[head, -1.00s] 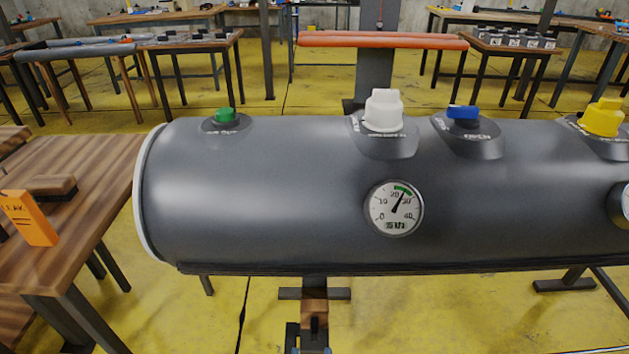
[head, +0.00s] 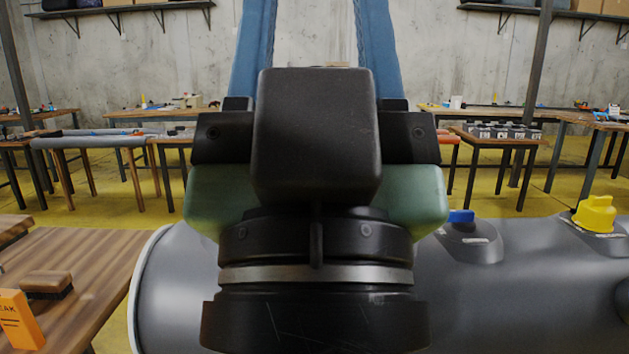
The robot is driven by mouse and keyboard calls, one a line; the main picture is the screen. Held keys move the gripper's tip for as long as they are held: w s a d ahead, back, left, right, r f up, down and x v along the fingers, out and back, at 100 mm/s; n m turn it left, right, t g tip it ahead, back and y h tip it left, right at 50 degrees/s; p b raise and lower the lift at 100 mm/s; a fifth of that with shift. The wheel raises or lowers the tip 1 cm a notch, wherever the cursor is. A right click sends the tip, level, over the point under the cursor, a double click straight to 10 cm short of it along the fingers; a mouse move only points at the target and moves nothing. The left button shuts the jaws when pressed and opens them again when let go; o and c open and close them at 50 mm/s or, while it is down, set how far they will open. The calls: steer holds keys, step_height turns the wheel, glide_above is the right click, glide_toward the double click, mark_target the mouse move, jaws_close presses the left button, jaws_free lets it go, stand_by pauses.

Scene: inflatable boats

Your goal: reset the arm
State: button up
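My gripper (head: 316,22) fills the middle of the head view, raised in front of the camera and pointing up. Its two blue fingers stand apart, with bare wall showing between them. Their tips run out of the top of the picture. The black wrist (head: 316,270) below covers much of the grey boat tube (head: 480,290). The blue valve cap (head: 461,216) and the yellow valve cap (head: 594,214) show to the right. The tube's green cap, white cap and middle gauge are not visible.
A wooden table (head: 85,270) stands close at the left, with a brush (head: 47,286) and an orange leak sign (head: 20,320) on it. Farther tables (head: 505,140) line the back, before a concrete wall. Yellow floor lies open between.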

step_height(320, 180, up, 23)
steer(key=p, duration=2.1)
